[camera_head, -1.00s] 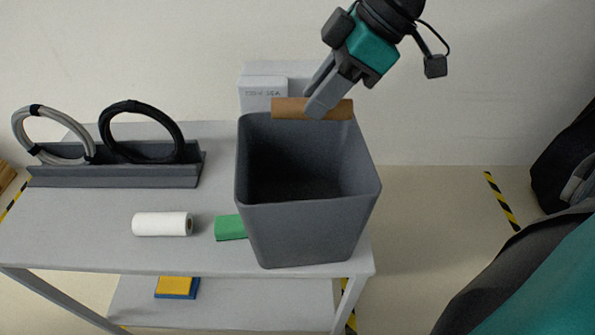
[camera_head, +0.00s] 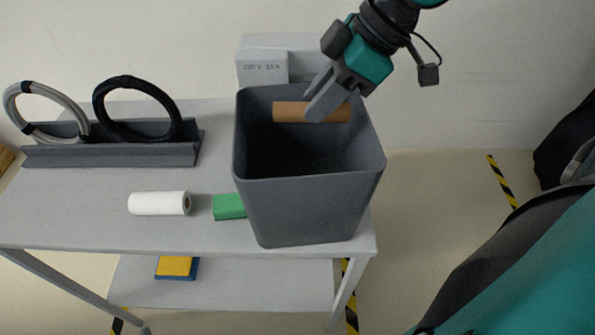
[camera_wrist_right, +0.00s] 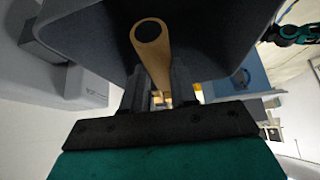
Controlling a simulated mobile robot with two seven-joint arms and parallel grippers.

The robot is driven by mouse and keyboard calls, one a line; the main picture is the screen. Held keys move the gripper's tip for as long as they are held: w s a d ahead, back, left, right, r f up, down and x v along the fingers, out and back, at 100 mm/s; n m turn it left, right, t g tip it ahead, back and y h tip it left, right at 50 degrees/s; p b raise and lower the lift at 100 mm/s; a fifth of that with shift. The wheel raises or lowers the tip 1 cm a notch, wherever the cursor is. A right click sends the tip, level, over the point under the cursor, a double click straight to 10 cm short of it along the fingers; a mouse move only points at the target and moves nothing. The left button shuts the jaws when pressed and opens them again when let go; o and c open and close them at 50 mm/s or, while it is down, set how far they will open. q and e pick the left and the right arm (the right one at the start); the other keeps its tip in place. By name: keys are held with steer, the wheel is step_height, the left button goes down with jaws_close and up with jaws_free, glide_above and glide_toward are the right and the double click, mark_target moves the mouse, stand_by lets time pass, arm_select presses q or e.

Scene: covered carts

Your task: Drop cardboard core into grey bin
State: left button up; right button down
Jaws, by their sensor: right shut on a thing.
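The cardboard core (camera_head: 290,112) is a brown tube held level by my right gripper (camera_head: 318,108). It shows over the mouth of the grey bin (camera_head: 310,212), near the back rim in the head view. The bin's visible inside is dark, and its floor is hard to make out. In the right wrist view the core (camera_wrist_right: 152,50) sits between the two fingers of the right gripper (camera_wrist_right: 158,88), its open end showing, with the bin wall (camera_wrist_right: 95,35) around it. My left gripper is not in view.
The bin stands at the right end of a grey cart (camera_head: 90,215). A white roll (camera_head: 158,203) and a green block (camera_head: 229,206) lie left of it. A rack (camera_head: 110,153) holds two cable rings behind. A grey box (camera_head: 262,68) stands behind the bin.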

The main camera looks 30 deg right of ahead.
steer(key=c, duration=1.2)
jaws_free()
steer(key=shift+c, duration=0.2)
steer(key=o, duration=0.4)
steer(key=shift+o, duration=0.2)
steer(key=shift+r, duration=0.1)
